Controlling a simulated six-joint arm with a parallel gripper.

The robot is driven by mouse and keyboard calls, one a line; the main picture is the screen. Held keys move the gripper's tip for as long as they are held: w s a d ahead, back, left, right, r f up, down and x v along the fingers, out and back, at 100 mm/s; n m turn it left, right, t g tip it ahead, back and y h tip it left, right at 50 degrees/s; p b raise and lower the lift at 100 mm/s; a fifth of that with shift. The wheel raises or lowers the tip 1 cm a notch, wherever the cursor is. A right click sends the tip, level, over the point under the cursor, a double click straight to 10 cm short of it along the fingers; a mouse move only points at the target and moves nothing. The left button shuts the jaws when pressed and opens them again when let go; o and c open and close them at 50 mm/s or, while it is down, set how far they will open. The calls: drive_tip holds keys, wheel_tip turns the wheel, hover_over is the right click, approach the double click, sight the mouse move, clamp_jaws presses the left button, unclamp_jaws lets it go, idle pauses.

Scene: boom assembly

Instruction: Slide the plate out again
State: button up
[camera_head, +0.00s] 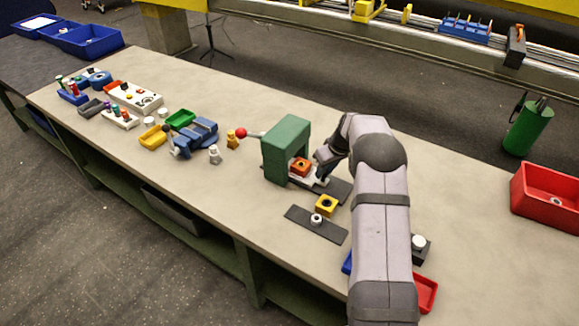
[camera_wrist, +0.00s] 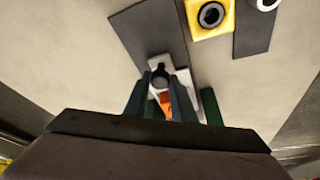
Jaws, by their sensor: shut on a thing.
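The plate (camera_head: 312,182) is pale grey and lies at the mouth of the green press (camera_head: 287,140). An orange block with a dark hole (camera_head: 301,167) sits on it, partly inside the press. My gripper (camera_head: 323,170) is at the plate's right end, just outside the opening. In the wrist view the plate (camera_wrist: 155,62) shows between and beyond the fingers of my gripper (camera_wrist: 161,85), which are shut on it. A dark round part shows between the fingers. Only a bit of the orange block (camera_wrist: 166,99) shows there; the rest is hidden.
A dark strip (camera_head: 338,190) lies beside the press on the right. The press's red-knobbed lever (camera_head: 242,133) sticks out left. A red bin (camera_head: 545,195) stands far right.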

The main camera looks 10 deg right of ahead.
drive_tip(key=shift+s+d+r+b, duration=0.1)
drive_tip(key=shift+s+d+b, duration=0.45)
drive_tip(key=shift+s+d, duration=0.8)
drive_tip(key=shift+s+d+r+b, duration=0.1)
drive_tip(key=shift+s+d+b, duration=0.45)
drive_tip(key=shift+s+d, duration=0.75)
drive_tip(key=shift+w+d, duration=0.2)
drive_tip(key=o, duration=0.9)
drive_tip(key=shift+o, duration=0.3)
drive_tip(key=shift+s+f, duration=0.1)
drive_tip(key=shift+a, duration=0.1)
wheel_tip(320, 180, up, 8)
drive_tip(key=p, duration=0.5)
